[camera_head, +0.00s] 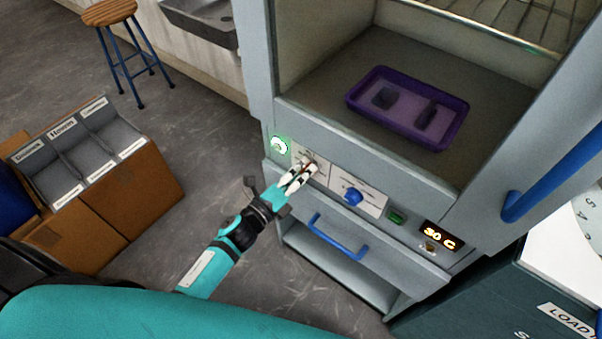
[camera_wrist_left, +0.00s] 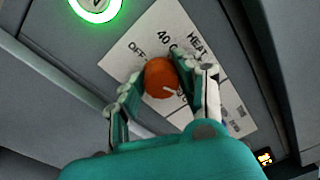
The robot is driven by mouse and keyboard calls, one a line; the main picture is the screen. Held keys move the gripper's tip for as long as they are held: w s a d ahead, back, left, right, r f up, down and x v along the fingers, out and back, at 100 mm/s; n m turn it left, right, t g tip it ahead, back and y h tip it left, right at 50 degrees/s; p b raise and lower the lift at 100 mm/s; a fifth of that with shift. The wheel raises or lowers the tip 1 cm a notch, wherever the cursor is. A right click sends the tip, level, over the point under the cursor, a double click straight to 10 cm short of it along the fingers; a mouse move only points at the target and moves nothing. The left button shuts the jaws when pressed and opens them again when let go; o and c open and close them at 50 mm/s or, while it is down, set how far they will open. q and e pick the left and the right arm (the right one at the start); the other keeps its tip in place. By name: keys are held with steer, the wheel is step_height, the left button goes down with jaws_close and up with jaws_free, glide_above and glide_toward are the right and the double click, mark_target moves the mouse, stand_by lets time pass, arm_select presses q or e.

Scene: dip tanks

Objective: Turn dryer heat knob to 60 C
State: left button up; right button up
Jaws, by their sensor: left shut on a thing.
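The orange-red dryer heat knob (camera_wrist_left: 160,78) sits on a white label plate (camera_wrist_left: 140,45) marked HEAT, OFF and 40 C in the left wrist view. The other markings are partly hidden by a finger. A white mark on the knob slants toward the lower right. My left gripper (camera_head: 303,172) is at the dryer's front panel, its fingers shut on the knob from both sides; it also shows in the left wrist view (camera_wrist_left: 165,88). In the head view the fingers mostly hide the knob. The display (camera_head: 439,235) reads 30 C. My right gripper is not in view.
A green-lit round button (camera_head: 279,146) is left of the knob, a blue knob (camera_head: 353,196) right of it. A blue drawer handle (camera_head: 337,238) lies below. A purple tray (camera_head: 455,133) stands in the open chamber. A brown box (camera_head: 140,205) stands left.

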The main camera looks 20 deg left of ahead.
arm_select(q)
steer(key=shift+d+m+b, duration=0.1)
steer(key=shift+m+b, duration=0.55)
steer(key=shift+m, duration=1.35)
steer(key=o, duration=1.1)
steer(key=shift+o, duration=0.2)
steer(key=v, duration=1.2)
